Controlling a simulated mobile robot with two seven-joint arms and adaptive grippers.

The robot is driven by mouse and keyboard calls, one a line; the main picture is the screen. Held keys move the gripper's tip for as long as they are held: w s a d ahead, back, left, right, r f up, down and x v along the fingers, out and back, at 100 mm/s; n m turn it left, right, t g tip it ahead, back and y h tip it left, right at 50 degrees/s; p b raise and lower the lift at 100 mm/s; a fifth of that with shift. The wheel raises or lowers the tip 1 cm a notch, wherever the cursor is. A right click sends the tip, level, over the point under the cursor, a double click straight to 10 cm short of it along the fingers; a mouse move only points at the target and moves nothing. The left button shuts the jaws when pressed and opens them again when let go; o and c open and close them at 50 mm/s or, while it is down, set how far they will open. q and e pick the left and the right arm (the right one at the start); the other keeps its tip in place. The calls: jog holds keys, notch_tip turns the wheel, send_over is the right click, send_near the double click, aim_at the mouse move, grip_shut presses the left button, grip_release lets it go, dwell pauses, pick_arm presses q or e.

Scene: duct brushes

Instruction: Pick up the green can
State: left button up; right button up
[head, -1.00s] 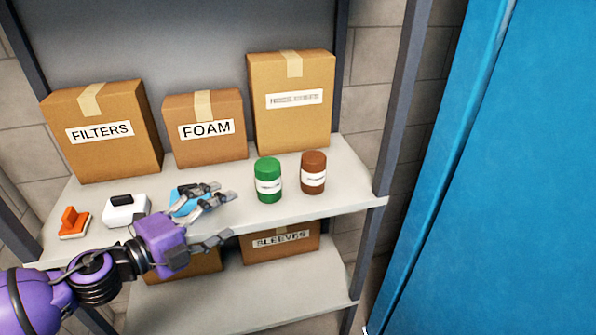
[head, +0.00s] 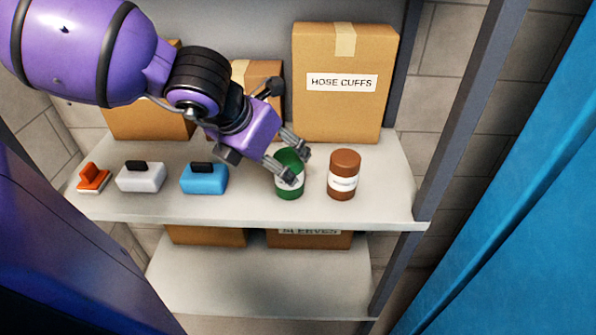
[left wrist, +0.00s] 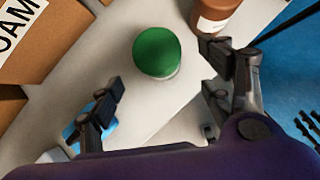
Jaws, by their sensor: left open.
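The green can (head: 289,188) stands upright on the upper shelf, with a white label partly hidden by my gripper. My left gripper (head: 291,165) is open, reaching in from the upper left with its fingers at the can in the head view. In the left wrist view the green lid (left wrist: 157,52) lies beyond and between the two spread fingertips (left wrist: 163,70). There I see a gap between each fingertip and the can.
A brown can (head: 343,175) stands just right of the green can. A blue block (head: 204,179), a white block (head: 140,177) and an orange block (head: 92,178) sit to the left. A HOSE CUFFS box (head: 345,110) stands behind. The shelf's front strip (head: 250,212) is clear.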

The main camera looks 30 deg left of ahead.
aim_at(283, 161)
pick_arm(q)
jog(key=b+x, duration=0.3)
jog(key=x, duration=0.3)
jog(key=shift+w+f, duration=0.15)
jog(key=shift+w, duration=0.1)
jog(key=shift+w+f+b, duration=0.25)
jog(key=shift+b, duration=0.2)
jog(key=shift+w, duration=0.15)
jog(key=shift+c, duration=0.4)
jog(key=c, duration=1.4)
pick_arm(e)
jog(key=s+f+g, duration=0.1)
jog(key=s+f, duration=0.2)
jog(key=f, duration=0.2)
jog(key=shift+d+f, duration=0.15)
jog(key=shift+f, duration=0.15)
